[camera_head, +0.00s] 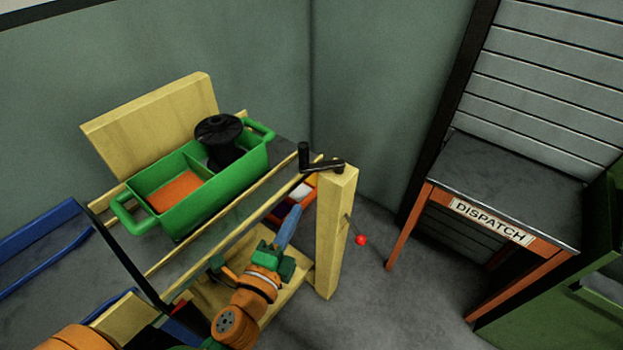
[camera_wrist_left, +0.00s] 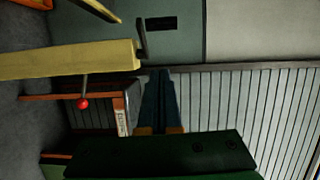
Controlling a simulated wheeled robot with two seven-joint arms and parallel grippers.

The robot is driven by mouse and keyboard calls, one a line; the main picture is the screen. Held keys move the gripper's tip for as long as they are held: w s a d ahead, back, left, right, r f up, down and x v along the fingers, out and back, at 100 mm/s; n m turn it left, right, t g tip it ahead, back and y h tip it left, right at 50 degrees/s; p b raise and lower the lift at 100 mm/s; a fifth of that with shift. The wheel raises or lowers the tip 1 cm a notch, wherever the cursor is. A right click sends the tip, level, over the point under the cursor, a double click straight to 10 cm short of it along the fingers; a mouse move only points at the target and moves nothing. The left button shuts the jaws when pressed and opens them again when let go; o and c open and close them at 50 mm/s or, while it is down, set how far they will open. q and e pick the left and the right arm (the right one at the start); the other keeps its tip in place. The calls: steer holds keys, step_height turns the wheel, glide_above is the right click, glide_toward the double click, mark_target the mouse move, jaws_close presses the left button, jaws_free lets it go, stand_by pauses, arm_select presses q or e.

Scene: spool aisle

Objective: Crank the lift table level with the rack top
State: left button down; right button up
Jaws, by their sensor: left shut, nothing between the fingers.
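A black crank (camera_head: 325,164) with an upright handle sits on top of a wooden post (camera_head: 336,232). The post and part of the crank also show in the left wrist view, where the post (camera_wrist_left: 65,62) lies sideways. A rod with a red ball (camera_head: 361,240) sticks out of the post's side. Left of the post is a grey table top with wooden rails (camera_head: 219,232). I cannot tell where lift table and rack meet. My left gripper (camera_head: 291,222) is shut and empty, below the crank and left of the post, apart from the crank. My right gripper is out of view.
A green two-part tote (camera_head: 183,222) holds a black spool (camera_head: 220,140) and an orange patch (camera_head: 174,192). A wooden board (camera_head: 150,115) stands behind it. A dispatch table (camera_head: 510,185) stands at the right. Floor (camera_head: 385,290) between post and that table is clear.

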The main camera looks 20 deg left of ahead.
arm_select(q)
steer(key=r, duration=0.1)
steer(key=p, duration=0.2)
glide_toward(301, 165)
steer(key=w+d+r, duration=0.3)
steer(key=d, duration=0.2)
steer(key=w, duration=0.1)
steer(key=w+a, duration=0.2)
steer(key=shift+w+a+f+p, duration=0.1)
steer(key=shift+w+f+p, duration=0.15)
steer(key=shift+f+p, duration=0.05)
steer(key=shift+w+a, duration=0.25)
steer(key=shift+a, duration=0.1)
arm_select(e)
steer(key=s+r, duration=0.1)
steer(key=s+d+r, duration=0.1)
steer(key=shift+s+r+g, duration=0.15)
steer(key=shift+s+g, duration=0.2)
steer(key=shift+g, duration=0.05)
arm_select(q)
steer(key=shift+m+h, duration=0.3)
steer(key=shift+w+a+m+h, duration=0.15)
steer(key=shift+a+m+h, duration=0.15)
steer(key=shift+m+h, duration=0.6)
steer(key=shift+h, duration=0.4)
